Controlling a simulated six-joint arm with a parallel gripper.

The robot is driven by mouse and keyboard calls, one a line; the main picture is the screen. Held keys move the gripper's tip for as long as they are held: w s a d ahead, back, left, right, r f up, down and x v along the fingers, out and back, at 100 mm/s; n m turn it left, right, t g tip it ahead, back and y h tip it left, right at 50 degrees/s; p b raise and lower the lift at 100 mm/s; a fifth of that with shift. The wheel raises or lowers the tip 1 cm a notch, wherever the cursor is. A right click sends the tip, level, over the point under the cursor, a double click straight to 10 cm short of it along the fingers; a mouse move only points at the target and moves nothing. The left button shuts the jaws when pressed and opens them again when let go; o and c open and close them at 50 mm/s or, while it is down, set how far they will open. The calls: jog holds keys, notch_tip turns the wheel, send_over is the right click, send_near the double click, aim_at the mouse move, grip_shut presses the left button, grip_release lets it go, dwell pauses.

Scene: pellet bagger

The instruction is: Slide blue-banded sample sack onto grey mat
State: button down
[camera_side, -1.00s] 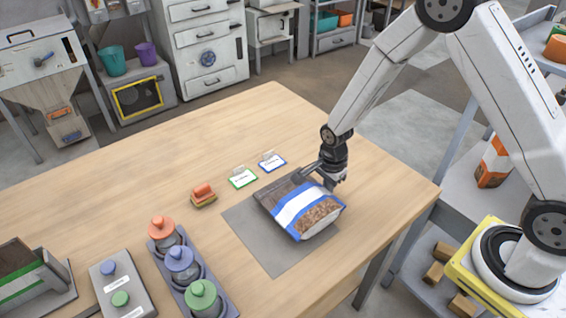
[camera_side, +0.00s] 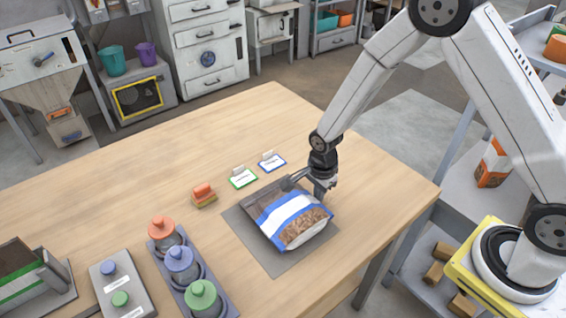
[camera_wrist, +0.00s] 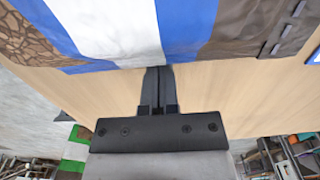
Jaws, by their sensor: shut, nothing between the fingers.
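The blue-banded sample sack (camera_side: 289,214) lies flat on the grey mat (camera_side: 284,265). It has a white stripe between blue bands, a window of brown pellets and a grey-brown end. Mat shows around its left and front sides; its far edge is partly hidden by the sack and gripper. My gripper (camera_side: 300,183) is shut and empty at the sack's far right side, low over the table. In the wrist view the shut fingers (camera_wrist: 160,75) reach the sack's (camera_wrist: 118,35) edge at the white and blue bands and appear to touch it.
A green-framed card (camera_side: 243,178) and a blue-framed card (camera_side: 272,162) stand behind the mat. An orange-topped block (camera_side: 203,195) sits left of them. A rack of knobbed weights (camera_side: 181,262) and a two-button box (camera_side: 121,287) stand at front left. The back of the table is clear.

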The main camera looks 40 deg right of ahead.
aim_at(327, 196)
jog(key=shift+d, duration=1.65)
notch_tip(327, 196, up, 10)
jog(key=shift+a, duration=0.15)
jog(key=s+d+r+n+t, duration=0.1)
jog(key=s+r+n, duration=0.1)
jog(key=s+n, duration=0.4)
jog(key=s+d+r+n+t, duration=0.1)
jog(key=s+r+n, duration=0.2)
jog(key=n, duration=0.9)
jog(key=s, duration=0.2)
jog(key=shift+s+t, duration=0.3)
jog(key=shift+s, duration=0.05)
